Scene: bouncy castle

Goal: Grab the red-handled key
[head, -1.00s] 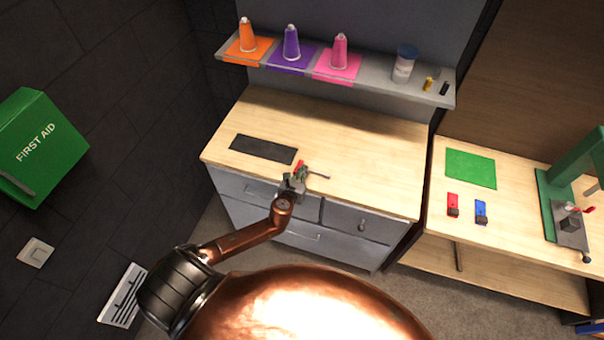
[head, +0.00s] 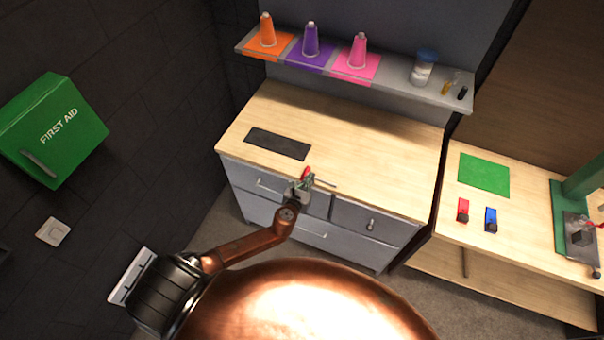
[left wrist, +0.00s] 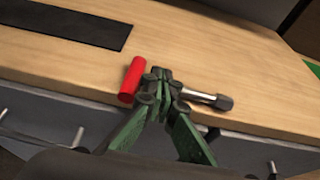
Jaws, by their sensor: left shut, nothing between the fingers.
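The red-handled key has a red cylindrical handle (left wrist: 132,80) and a grey shaft with a dark end (left wrist: 205,97). In the head view its red handle (head: 305,174) shows near the front edge of the wooden counter (head: 365,165). My left gripper (head: 307,183) is at the key, its green fingers (left wrist: 160,85) shut with nothing between them. In the left wrist view the fingers cover the key's middle, handle on the left and shaft on the right. I cannot tell whether they touch it. My right gripper is not in view.
A black mat (head: 277,144) lies on the counter, left of the key. Grey drawers (head: 370,222) are below. A right-hand table carries a red (head: 463,211) and a blue item (head: 491,220).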

